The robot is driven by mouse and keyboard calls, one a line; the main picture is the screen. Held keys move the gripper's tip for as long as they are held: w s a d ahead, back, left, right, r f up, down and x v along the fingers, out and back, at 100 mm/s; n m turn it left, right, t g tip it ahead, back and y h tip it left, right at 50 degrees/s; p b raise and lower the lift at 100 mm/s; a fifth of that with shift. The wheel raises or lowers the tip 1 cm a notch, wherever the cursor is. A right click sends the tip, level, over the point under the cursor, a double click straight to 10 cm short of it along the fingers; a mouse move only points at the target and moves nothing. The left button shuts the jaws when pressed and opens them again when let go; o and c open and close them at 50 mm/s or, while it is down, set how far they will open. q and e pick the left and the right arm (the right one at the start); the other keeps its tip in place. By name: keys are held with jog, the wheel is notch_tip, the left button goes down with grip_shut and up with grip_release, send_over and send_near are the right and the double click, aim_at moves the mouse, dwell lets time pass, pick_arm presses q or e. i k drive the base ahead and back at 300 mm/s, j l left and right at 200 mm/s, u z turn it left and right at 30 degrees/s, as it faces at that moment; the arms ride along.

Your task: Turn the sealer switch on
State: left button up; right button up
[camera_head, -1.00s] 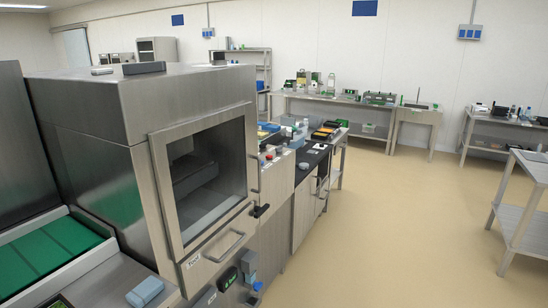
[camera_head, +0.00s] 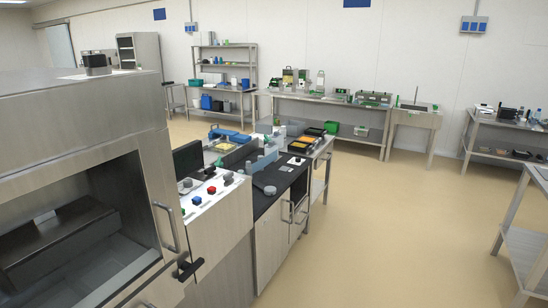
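No part clearly marked as the sealer switch can be made out. A sloped white control panel (camera_head: 208,201) beside the large steel machine carries a red knob (camera_head: 211,190), a blue knob (camera_head: 197,200) and grey knobs (camera_head: 228,177). Their settings are too small to read. A dark screen (camera_head: 188,160) stands behind the panel. Farther back is a bench device with a blue bar (camera_head: 229,135); I cannot tell whether it is the sealer. Neither of my grippers is in view.
The steel machine (camera_head: 150,190) with a glass door and bar handle fills the left. A black-topped counter (camera_head: 268,198) follows, with small items on it. Benches (camera_head: 325,102) line the back wall. A steel table (camera_head: 520,230) stands at right. The beige floor between is clear.

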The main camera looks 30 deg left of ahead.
aim_at(210, 170)
jog(key=i+l+u, duration=0.15)
jog(key=i, duration=0.4)
jog(key=i+u, duration=0.2)
jog(key=i, duration=0.35)
jog(key=i+l+u, duration=0.15)
jog(key=i+l, duration=0.15)
jog(key=i, duration=0.25)
